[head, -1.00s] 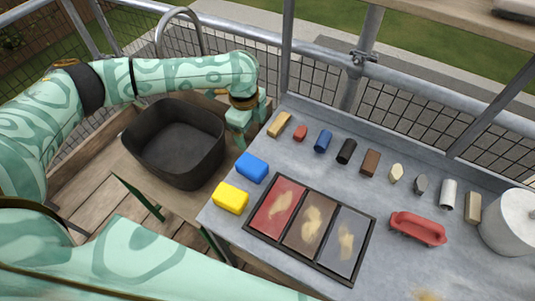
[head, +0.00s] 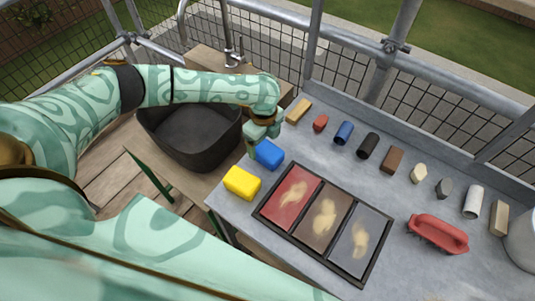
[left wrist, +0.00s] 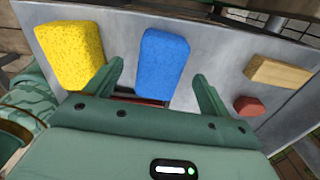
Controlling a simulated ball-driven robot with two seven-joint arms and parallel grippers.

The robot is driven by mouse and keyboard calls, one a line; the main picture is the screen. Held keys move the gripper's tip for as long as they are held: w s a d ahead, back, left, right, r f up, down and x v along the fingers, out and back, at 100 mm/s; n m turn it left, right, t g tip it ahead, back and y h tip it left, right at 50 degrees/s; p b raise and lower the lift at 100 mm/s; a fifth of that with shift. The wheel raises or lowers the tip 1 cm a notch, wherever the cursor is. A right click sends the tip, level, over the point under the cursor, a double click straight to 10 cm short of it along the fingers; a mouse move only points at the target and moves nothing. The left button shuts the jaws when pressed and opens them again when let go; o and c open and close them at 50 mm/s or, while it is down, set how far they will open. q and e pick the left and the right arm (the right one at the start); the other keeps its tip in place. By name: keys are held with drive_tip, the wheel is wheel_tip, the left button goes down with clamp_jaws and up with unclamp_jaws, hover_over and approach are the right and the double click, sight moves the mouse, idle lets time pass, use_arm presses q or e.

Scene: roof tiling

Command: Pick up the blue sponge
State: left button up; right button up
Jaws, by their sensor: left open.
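The blue sponge (head: 269,154) lies on the grey worktop near its left edge, and in the left wrist view the blue sponge (left wrist: 163,63) sits ahead of and between the fingertips. My left gripper (head: 262,143) is open and empty, close above the sponge in the head view, partly covering its far side. In the left wrist view the open fingers (left wrist: 160,80) stand to either side of the sponge's near end. I cannot tell whether they touch it. My right gripper is not in view.
A yellow sponge (head: 242,183) lies beside the blue one. A three-part tray (head: 310,224) is to the right. A black basin (head: 185,150) stands left of the worktop.

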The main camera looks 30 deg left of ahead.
sight(264, 147)
use_arm(q)
wheel_tip(264, 147, down, 4)
drive_tip(key=shift+w+a+f+b, duration=0.15)
drive_tip(key=shift+f+b, duration=0.05)
drive_tip(key=shift+b, duration=0.55)
drive_tip(key=c, duration=1.1)
drive_tip(key=shift+o, duration=0.2)
drive_tip(key=shift+r, duration=0.1)
drive_tip(key=shift+r+p, duration=0.35)
drive_tip(key=shift+r, duration=0.15)
wheel_tip(264, 147, up, 3)
drive_tip(key=shift+p, duration=0.7)
drive_tip(key=s+r+p, duration=0.6)
drive_tip(key=s+r, duration=0.3)
drive_tip(key=s, duration=0.5)
drive_tip(key=shift+a, duration=0.2)
drive_tip(key=shift+o, duration=0.4)
